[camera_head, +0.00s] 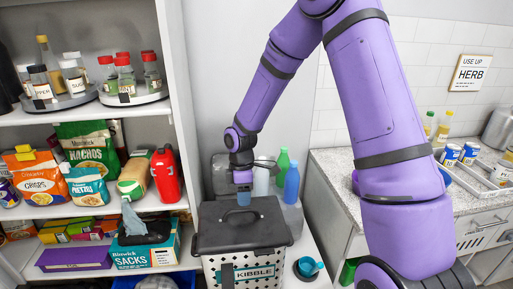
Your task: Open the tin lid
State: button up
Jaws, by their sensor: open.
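The kibble tin (275,258) stands at the bottom centre, a white bin with dark spots and a "KIBBLE" label. Its dark grey lid (215,232) lies flat on top and covers the opening. A raised handle shows on the lid. My gripper (243,198) points down over the back middle part of the lid, close to the handle. It is open. I cannot tell whether the fingers touch the handle, as they are small and partly merge with it.
Shelves with food packets, a red bottle (165,175) and spice jars stand to the left. Green (283,160) and blue bottles (291,183) stand behind the tin. A blue cup (308,266) is at its right. A counter (335,165) is farther right.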

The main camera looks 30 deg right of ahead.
jog(key=s+r+m+t, duration=0.1)
jog(key=s+r+m, duration=0.1)
jog(key=r, duration=0.7)
jog(key=s+d+r+m+t, duration=0.1)
jog(key=s+r, duration=0.3)
jog(key=r, duration=0.6)
jog(key=shift+d+m+h, duration=0.25)
jog(key=shift+m+h, duration=0.15)
jog(key=shift+m, duration=0.3)
